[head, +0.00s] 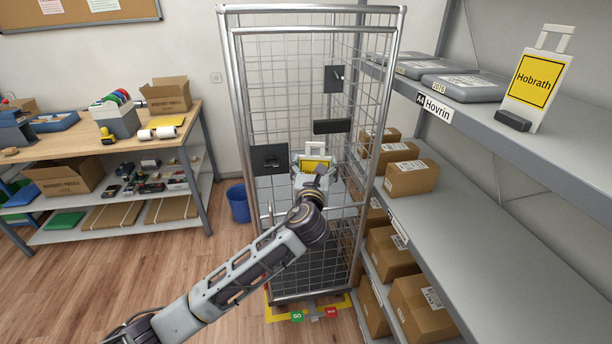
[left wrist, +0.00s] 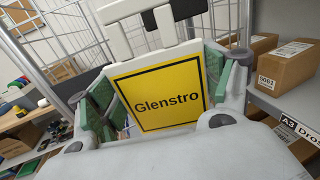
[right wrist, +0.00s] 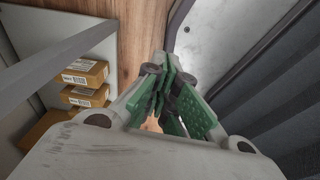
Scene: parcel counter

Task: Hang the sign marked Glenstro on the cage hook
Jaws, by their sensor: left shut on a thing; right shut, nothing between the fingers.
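The sign marked Glenstro (left wrist: 168,95) is yellow with a white frame and a white hanger loop on top. My left gripper (left wrist: 170,100) is shut on it, with green finger pads at both sides. In the head view the sign (head: 315,164) is upright, in front of the wire cage (head: 229,90). One black plate with a hook-like part (head: 334,79) is above the sign on the cage; another black plate (head: 270,158) is to its left. The sign looks apart from both. My right gripper (right wrist: 170,100) is shut and empty in the right wrist view.
A grey shelf (head: 520,165) at the right holds boxes and a sign marked Hobrath (head: 533,80). A workbench (head: 100,147) stands at the left, a blue bin (head: 238,203) beside the cage.

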